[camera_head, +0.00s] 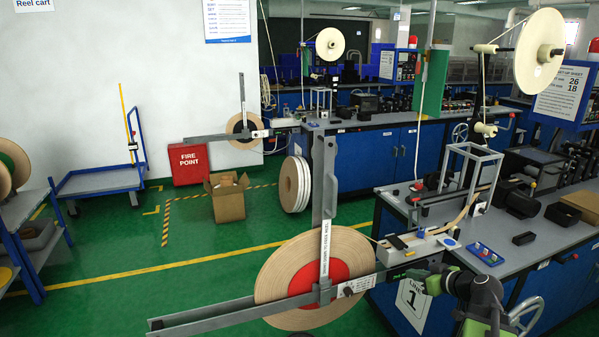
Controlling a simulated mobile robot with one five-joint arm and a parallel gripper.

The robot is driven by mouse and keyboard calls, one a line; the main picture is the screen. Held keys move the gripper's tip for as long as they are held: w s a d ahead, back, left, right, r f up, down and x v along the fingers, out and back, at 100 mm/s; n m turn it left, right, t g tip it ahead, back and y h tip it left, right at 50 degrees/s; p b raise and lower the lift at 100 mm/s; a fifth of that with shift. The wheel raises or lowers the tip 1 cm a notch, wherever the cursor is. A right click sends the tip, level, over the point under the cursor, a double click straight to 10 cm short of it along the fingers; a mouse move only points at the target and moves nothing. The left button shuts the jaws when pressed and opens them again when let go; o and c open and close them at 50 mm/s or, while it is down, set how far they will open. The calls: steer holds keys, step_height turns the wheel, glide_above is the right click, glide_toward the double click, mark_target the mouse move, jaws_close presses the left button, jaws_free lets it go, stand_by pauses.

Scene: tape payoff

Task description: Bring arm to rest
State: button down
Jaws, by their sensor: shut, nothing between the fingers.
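My arm (482,292), dark grey with green parts, reaches in from the bottom right in front of the near bench. My gripper (412,277) is at its left end, small in view, shut and empty. It is close to the bench's front edge and the right end of the grey payoff bar (215,314); I cannot tell whether it touches either. A large tan tape reel (278,268) with a red centre (325,272) hangs at this bar, behind a grey upright arm (324,180).
The near bench (535,230) holds a metal frame (470,165), a blue tray (485,254) and black boxes. A handwheel (525,315) is right of my arm. A cardboard box (227,197), red fire box (188,164) and blue cart (100,180) stand farther back. Green floor at left is open.

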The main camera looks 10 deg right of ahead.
steer(key=w+a+n+g+y+p, duration=0.15)
steer(key=a+n+g+p, duration=0.35)
steer(key=a, duration=2.1)
steer(key=s+a+f+m+g+h+p, duration=0.1)
steer(key=s+a+f+g+h, duration=0.15)
steer(key=s+a, duration=0.3)
steer(key=s+d+f+m+g+h, duration=0.2)
steer(key=s+d+m+g+h, duration=0.1)
steer(key=s+d+m, duration=0.3)
steer(key=shift+d+f+m+g, duration=0.15)
steer(key=shift+f+m+g, duration=0.2)
steer(key=shift+m, duration=0.55)
